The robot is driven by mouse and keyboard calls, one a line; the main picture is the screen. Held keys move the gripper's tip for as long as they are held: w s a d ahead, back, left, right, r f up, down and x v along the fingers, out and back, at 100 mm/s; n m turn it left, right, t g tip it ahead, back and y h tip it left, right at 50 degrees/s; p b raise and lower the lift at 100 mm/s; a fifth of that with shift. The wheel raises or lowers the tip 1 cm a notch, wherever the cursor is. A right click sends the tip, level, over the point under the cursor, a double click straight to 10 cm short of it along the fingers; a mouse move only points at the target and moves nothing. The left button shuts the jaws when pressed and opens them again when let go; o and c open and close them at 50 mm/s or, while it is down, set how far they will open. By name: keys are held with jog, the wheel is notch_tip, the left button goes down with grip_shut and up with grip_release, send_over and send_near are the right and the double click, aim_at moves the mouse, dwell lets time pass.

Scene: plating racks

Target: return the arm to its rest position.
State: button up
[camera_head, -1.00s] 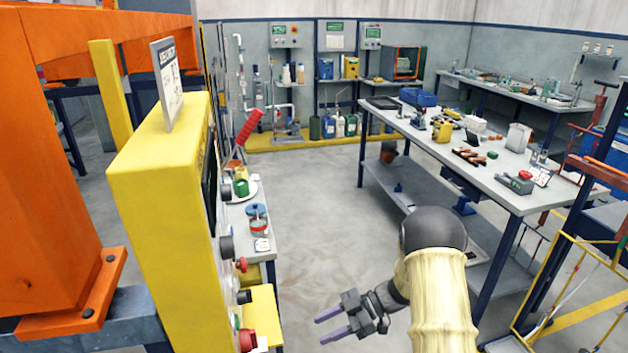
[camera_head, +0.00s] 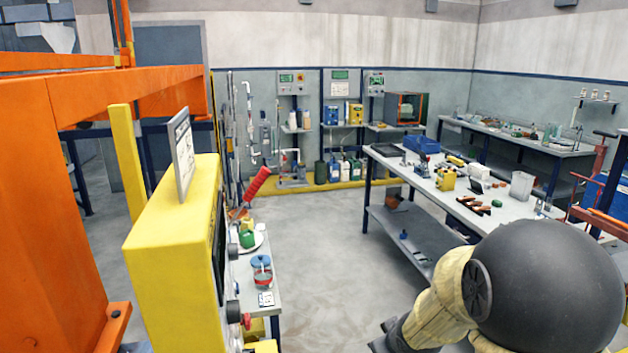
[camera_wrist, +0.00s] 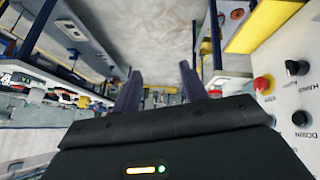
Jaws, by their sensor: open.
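My gripper (camera_wrist: 160,92) shows in the wrist view with its two dark purple fingers spread apart and nothing between them. The wrist view is tilted, with benches and floor seen at odd angles beyond the fingers. In the head view my arm fills the lower right, with a large dark joint and a cream sleeve.
A yellow control box (camera_head: 170,255) stands close at left beside an orange frame (camera_head: 45,210). Its panel (camera_wrist: 290,110) with a red button (camera_wrist: 263,84) is right of the gripper. A workbench (camera_head: 390,160) with tools is at right. The floor (camera_head: 320,240) between is clear.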

jog(key=s+r+m+g+p, duration=0.1)
jog(key=s+m+g, duration=0.3)
jog(key=s, duration=1.1)
jog(key=shift+s+a+r+m+g, duration=0.2)
jog(key=shift+a+m+g, duration=0.1)
jog(key=shift+a+m, duration=0.15)
